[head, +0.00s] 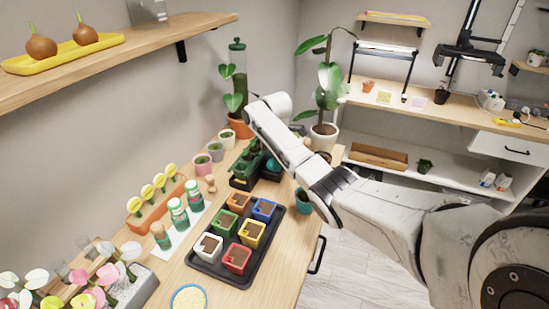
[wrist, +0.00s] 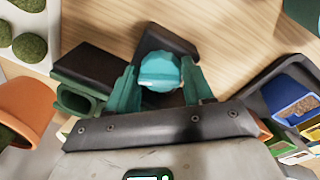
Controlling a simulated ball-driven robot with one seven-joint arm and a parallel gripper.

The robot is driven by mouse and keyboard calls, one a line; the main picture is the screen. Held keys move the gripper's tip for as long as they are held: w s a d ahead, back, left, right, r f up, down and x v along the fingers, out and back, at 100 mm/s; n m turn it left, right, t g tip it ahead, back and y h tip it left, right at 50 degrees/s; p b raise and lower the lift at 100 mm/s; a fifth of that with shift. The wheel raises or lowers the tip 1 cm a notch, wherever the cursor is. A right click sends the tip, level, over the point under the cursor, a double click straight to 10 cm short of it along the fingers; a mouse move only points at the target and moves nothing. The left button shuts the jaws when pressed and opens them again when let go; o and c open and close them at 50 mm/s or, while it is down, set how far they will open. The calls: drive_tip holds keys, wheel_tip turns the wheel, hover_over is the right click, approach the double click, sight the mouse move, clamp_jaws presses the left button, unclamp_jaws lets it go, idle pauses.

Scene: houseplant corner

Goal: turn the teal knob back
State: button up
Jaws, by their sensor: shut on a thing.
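The teal knob (wrist: 160,72) shows in the wrist view between the two green fingers of my gripper (wrist: 160,85). My gripper is shut on it, with a finger against each side. The knob sits on a dark part of a green and black device (wrist: 85,85). In the head view a bit of teal, seemingly the knob (head: 273,165), shows beside the device (head: 242,181), under my arm. My wrist hides part of the device there.
A black tray (head: 213,280) of coloured soil pots stands in front of the device. Small pots (head: 203,165) stand to its left, and a teal pot (head: 304,204) to its right. A tall plant (head: 329,80) and a shelf (head: 120,50) rise nearby.

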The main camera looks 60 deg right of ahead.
drive_tip(key=n, duration=0.6)
drive_tip(key=shift+f+y, duration=0.1)
drive_tip(key=shift+y, duration=0.2)
drive_tip(key=n+b, duration=0.1)
drive_tip(key=n, duration=0.5)
drive_tip(key=shift+d+n+y, duration=0.1)
drive_tip(key=shift+n+y, duration=0.2)
drive_tip(key=o, duration=0.7)
drive_tip(key=shift+w+r, duration=0.1)
drive_tip(key=shift+r, duration=0.1)
